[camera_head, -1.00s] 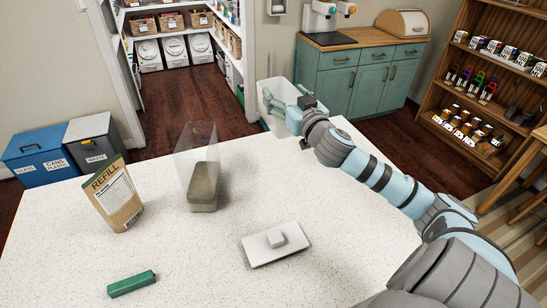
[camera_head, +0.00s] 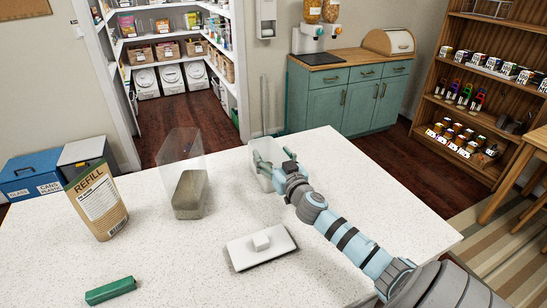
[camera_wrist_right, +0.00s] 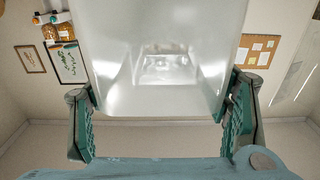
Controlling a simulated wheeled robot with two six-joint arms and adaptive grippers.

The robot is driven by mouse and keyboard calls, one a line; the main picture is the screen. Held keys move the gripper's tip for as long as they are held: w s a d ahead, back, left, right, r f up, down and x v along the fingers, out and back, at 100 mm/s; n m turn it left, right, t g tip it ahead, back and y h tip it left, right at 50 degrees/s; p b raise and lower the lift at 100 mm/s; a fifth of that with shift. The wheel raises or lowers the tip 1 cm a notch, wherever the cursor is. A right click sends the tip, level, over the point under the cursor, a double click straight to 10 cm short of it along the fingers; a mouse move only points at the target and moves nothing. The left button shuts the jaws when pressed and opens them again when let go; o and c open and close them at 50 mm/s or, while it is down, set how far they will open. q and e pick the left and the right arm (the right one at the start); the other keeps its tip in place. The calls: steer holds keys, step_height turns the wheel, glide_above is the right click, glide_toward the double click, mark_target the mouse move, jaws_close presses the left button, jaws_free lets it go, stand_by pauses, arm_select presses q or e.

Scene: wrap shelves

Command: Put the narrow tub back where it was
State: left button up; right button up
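The narrow tub (camera_head: 264,183) is clear and empty. It stands about upright at the far edge of the white counter, partly hidden by my right gripper (camera_head: 275,158). In the right wrist view the tub (camera_wrist_right: 125,95) fills the space between the two teal fingers, which press on its sides. I cannot tell whether its base touches the counter. A second clear tub (camera_head: 187,193), part filled with brown-grey contents, stands to its left. A white lid with a knob (camera_head: 262,252) lies on the counter in front. My left gripper is not in view.
A brown refill pouch (camera_head: 97,203) stands at the left of the counter (camera_head: 340,180). A green bar (camera_head: 110,291) lies at the front left. The counter's right side is clear except for my arm. Cabinets and shelves stand beyond.

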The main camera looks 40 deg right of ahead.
steer(key=o, duration=0.5)
steer(key=shift+w+f, duration=0.15)
steer(key=shift+w, duration=0.05)
steer(key=shift+c, duration=0.2)
steer(key=shift+s, duration=0.15)
steer(key=v, duration=1.2)
steer(key=shift+r+b, duration=0.25)
steer(key=shift+b, duration=0.1)
steer(key=shift+d+f, duration=0.1)
